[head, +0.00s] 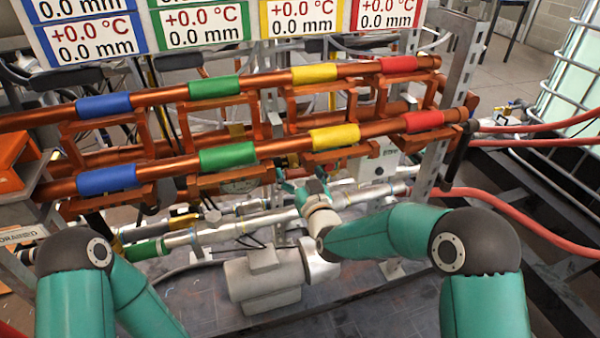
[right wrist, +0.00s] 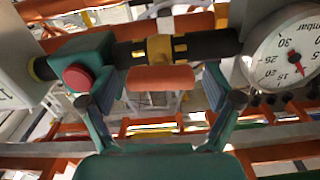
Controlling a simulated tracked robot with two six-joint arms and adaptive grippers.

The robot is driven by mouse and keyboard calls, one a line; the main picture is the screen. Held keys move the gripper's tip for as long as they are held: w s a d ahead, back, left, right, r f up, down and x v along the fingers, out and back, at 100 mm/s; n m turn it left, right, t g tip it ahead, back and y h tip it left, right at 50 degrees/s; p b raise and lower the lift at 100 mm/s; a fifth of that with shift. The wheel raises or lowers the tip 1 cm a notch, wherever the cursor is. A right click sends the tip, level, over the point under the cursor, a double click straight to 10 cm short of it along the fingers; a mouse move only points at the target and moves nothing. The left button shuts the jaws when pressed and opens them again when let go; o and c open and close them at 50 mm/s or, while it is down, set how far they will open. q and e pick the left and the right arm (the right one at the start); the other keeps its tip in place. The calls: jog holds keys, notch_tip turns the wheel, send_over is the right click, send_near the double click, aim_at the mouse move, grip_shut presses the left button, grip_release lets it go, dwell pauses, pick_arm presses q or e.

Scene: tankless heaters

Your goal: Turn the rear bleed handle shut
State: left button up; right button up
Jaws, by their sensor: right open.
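In the right wrist view, an orange-red handle (right wrist: 160,79) lies crosswise below a brass valve body (right wrist: 160,48) on a dark pipe. It looks like the bleed handle; whether it is the rear one I cannot tell from this view. My right gripper (right wrist: 162,86) is open, with one finger on each side of the handle and a visible gap at each end. Contact is not visible. In the head view my right gripper (head: 306,188) reaches under the front copper pipe, and the handle cannot be made out there. My left gripper is out of view.
A round dial gauge (right wrist: 287,55) sits right of the valve, and a green block with a red round knob (right wrist: 78,77) sits left, close to my fingers. Copper pipes (head: 285,148) with coloured bands run above my right gripper. A grey motor-like cylinder (head: 262,280) lies below.

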jog(key=c, duration=1.2)
jog(key=shift+o, duration=0.2)
jog(key=shift+f+m+b, duration=0.15)
jog(key=shift+m+b, duration=0.25)
jog(key=shift+b, duration=0.4)
jog(key=m+b, duration=0.4)
jog(key=b, duration=0.2)
jog(key=m+b, duration=0.5)
jog(key=b, duration=0.1)
jog(key=m+b, duration=0.4)
jog(key=b, duration=0.2)
jog(key=shift+w+d+f+m, duration=0.1)
jog(key=shift+d+f+m, duration=0.2)
jog(key=shift+d, duration=0.05)
jog(key=shift+r+m+b, duration=0.1)
jog(key=shift+m+b, duration=1.2)
jog(key=shift+b, duration=0.15)
jog(key=o, duration=1.1)
jog(key=shift+c, duration=0.2)
jog(key=shift+o, duration=0.5)
jog(key=shift+a, duration=0.1)
